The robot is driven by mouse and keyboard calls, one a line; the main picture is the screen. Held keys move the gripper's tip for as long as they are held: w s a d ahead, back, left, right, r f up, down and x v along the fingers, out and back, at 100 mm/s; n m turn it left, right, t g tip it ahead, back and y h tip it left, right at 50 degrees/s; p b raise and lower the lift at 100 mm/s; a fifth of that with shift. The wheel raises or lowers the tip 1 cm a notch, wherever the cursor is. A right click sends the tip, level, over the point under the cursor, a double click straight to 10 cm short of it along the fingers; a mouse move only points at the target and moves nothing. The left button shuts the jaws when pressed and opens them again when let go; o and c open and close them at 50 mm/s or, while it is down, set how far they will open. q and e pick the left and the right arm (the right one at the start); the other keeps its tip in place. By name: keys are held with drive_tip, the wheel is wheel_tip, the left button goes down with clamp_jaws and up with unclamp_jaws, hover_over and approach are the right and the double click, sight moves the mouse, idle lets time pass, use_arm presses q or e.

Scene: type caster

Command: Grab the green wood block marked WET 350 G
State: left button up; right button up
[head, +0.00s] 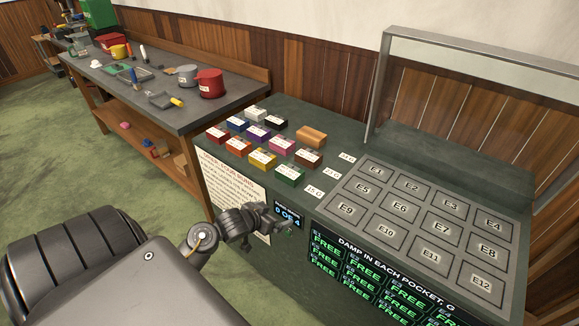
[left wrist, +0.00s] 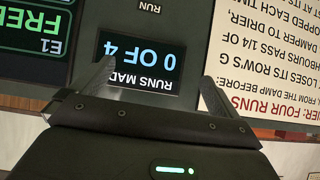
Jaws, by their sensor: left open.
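The green wood block (head: 290,174) with a white label sits on the dark green bench top, at the front right of a group of coloured blocks. Its label text is too small to read. My left gripper (head: 284,222) is open and empty in front of the bench's front face, lower than the block and apart from it. In the left wrist view my left gripper (left wrist: 155,85) has its fingers spread before the "0 OF 4" display (left wrist: 140,55). The block is not in the left wrist view. My right gripper is not in view.
A brown block (head: 308,157) and a yellow block (head: 263,159) stand close to the green one. Small gram cards (head: 314,190) lie right of it, then the pocket grid (head: 428,218). A printed sign (head: 235,190) hangs on the bench front.

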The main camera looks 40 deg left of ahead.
sight(289, 170)
use_arm(q)
drive_tip(key=w+a+r+t, duration=0.1)
drive_tip(key=w+a+r, duration=0.1)
drive_tip(key=r, duration=0.4)
drive_tip(key=w+a+r+t, duration=0.1)
drive_tip(key=a+r+t, duration=0.1)
drive_tip(key=r, duration=0.4)
drive_tip(key=x, duration=0.5)
drive_tip(key=shift+w+d+f, duration=0.15)
drive_tip(key=shift+w+d, duration=0.05)
drive_tip(key=shift+d, duration=0.1)
drive_tip(key=shift+d+p+x, duration=0.2)
drive_tip(key=shift+p+x, duration=0.15)
drive_tip(key=shift+x, duration=1)
drive_tip(key=shift+d+p+x, duration=0.15)
drive_tip(key=shift+p+x, duration=0.15)
drive_tip(key=shift+x, duration=1.05)
drive_tip(key=shift+f, duration=0.1)
drive_tip(key=shift+s, duration=0.1)
drive_tip(key=c, duration=1.1)
drive_tip(key=shift+o, duration=0.2)
